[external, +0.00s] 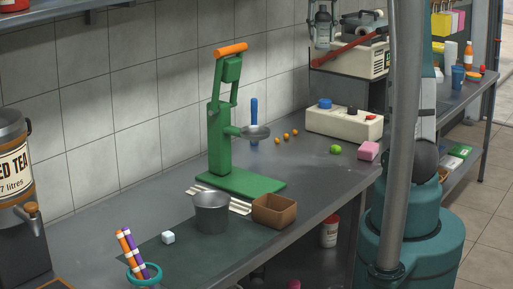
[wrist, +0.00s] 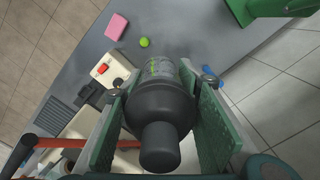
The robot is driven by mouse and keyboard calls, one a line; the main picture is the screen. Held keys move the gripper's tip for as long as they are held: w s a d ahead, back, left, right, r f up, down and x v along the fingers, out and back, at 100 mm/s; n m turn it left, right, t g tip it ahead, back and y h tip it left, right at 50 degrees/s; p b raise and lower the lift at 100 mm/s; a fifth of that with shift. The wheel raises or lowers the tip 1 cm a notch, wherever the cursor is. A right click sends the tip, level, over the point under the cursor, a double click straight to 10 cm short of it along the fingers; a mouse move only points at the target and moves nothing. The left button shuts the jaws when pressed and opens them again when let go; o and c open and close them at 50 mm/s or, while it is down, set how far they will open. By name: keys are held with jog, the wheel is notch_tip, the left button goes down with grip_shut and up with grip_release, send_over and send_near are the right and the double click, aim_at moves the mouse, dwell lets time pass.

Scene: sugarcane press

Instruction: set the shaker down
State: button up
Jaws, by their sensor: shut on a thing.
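My gripper (wrist: 160,92) is shut on the shaker (wrist: 160,112), with one green finger pad on each side of it. The shaker has a dark cap and shoulder facing the wrist camera and a clear body with green marks beyond. In the external view the shaker (external: 323,30) shows at the top, upright, seemingly in the air above the back of the counter (external: 310,195). Its base is hidden in the wrist view.
A cream box with a blue knob (external: 345,122), a lime (external: 336,149) and a pink block (external: 368,150) stand on the counter. The green press (external: 222,130) is left of them. A red bar (external: 350,50) crosses near the shaker. A grey post (external: 403,140) stands in front.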

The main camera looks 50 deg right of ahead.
jog(key=a+f+n+p, duration=0.1)
jog(key=a+f, duration=0.6)
jog(key=a, duration=1.3)
jog(key=a+f+n, duration=0.2)
jog(key=a+f, duration=0.4)
jog(key=a, duration=1.4)
jog(key=a+f+n+p, duration=0.1)
jog(key=a+f, duration=0.6)
jog(key=a, duration=1.2)
jog(key=s+a+f+n, duration=0.1)
jog(key=s+a+f, duration=0.2)
jog(key=a, duration=0.5)
jog(key=s+a+f+n, duration=0.1)
jog(key=s+a+f, duration=0.2)
jog(key=a, duration=0.5)
jog(key=s+a+f+p, duration=0.1)
jog(key=s+a+f, duration=0.2)
jog(key=s+a, duration=0.2)
jog(key=a, duration=0.3)
jog(key=shift+s+f+n, duration=0.2)
jog(key=shift+s+n, duration=0.05)
jog(key=shift+n, duration=0.15)
jog(key=shift+a+f, duration=0.1)
jog(key=shift+f, duration=0.05)
jog(key=shift+f+b, duration=0.3)
jog(key=shift+f, duration=2.45)
jog(key=shift+f, duration=0.1)
jog(key=shift+f+b, duration=0.3)
jog(key=shift+f, duration=1.7)
